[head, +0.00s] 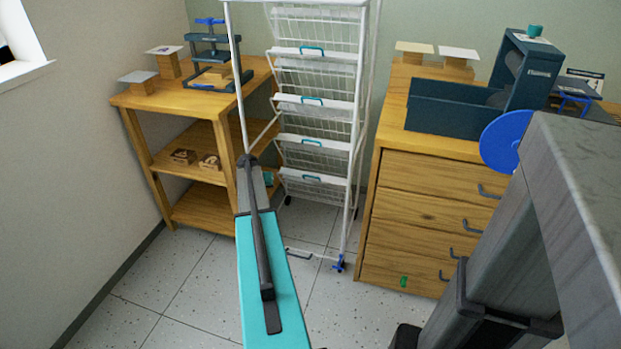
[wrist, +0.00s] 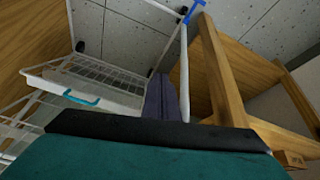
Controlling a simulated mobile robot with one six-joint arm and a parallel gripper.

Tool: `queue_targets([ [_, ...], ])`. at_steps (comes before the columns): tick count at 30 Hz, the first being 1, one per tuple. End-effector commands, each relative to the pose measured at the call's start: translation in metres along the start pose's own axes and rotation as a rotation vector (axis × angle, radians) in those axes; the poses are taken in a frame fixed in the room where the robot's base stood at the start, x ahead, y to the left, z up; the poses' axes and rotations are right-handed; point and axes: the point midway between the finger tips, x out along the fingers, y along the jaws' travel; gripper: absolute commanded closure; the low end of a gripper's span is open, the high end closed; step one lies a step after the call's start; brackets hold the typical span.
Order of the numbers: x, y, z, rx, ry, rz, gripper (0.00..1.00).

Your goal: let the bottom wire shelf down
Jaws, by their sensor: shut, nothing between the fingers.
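The white wire rack (head: 240,95) stands between two wooden furniture pieces. My gripper (head: 247,160) is shut and empty beside the rack's left post, apart from the handle. In the wrist view, its dark fingers (wrist: 163,98) are together, right of the shelf.
A wooden shelf unit (head: 150,163) stands close on the left, with a press (head: 212,55) on top. A wooden drawer cabinet (head: 415,195) stands on the right. A blue caster (head: 338,264) is at the rack's front foot. The tiled floor (head: 170,285) in front is clear.

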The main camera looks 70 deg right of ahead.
Motion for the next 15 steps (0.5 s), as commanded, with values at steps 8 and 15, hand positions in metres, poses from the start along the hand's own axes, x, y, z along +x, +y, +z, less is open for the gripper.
queue_targets([
  [8, 0.001, 0.122, -0.106, 0.180, 0.129, 0.059, 1.00],
  [15, -0.011, 0.186, -0.148, 0.260, 0.191, 0.090, 1.00],
])
